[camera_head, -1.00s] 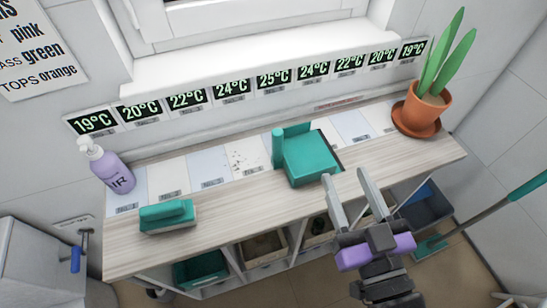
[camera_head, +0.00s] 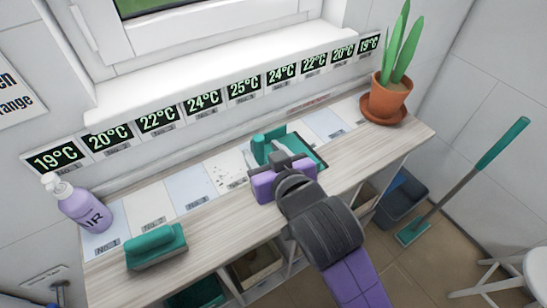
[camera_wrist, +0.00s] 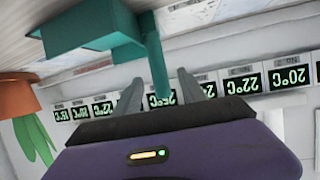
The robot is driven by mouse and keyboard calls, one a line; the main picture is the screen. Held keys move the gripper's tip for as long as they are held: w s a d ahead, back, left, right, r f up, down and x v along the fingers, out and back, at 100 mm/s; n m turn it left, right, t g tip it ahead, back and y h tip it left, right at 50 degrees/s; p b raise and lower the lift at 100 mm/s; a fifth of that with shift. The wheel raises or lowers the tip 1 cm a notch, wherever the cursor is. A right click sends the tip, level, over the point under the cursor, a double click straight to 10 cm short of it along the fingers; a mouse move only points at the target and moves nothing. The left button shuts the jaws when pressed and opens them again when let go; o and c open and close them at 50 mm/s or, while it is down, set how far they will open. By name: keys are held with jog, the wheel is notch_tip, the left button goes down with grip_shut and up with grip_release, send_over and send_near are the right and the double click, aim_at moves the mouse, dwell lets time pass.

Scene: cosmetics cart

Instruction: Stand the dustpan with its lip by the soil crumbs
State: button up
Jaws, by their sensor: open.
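The teal dustpan (camera_head: 272,138) stands on the wooden counter, to the right of the soil crumbs (camera_head: 222,177), which lie on a pale tile. My gripper (camera_head: 266,156) is at the dustpan and hides part of it in the head view. In the wrist view the dustpan (camera_wrist: 85,30) appears upside down at the top. Its upright handle (camera_wrist: 156,66) reaches down between my two open fingers (camera_wrist: 158,92). I cannot tell whether either finger touches it.
A teal hand brush (camera_head: 155,246) and a purple pump bottle (camera_head: 84,208) stand at the left of the counter. A potted plant (camera_head: 388,100) stands at the right end. Temperature cards (camera_head: 203,103) line the wall behind. A teal long-handled tool (camera_head: 460,183) leans at the right.

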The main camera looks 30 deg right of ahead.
jog(key=x, duration=0.6)
jog(key=shift+w+r+p, duration=0.15)
jog(key=shift+r+p, duration=0.15)
jog(key=shift+r, duration=0.05)
grip_shut()
dwell(1.1)
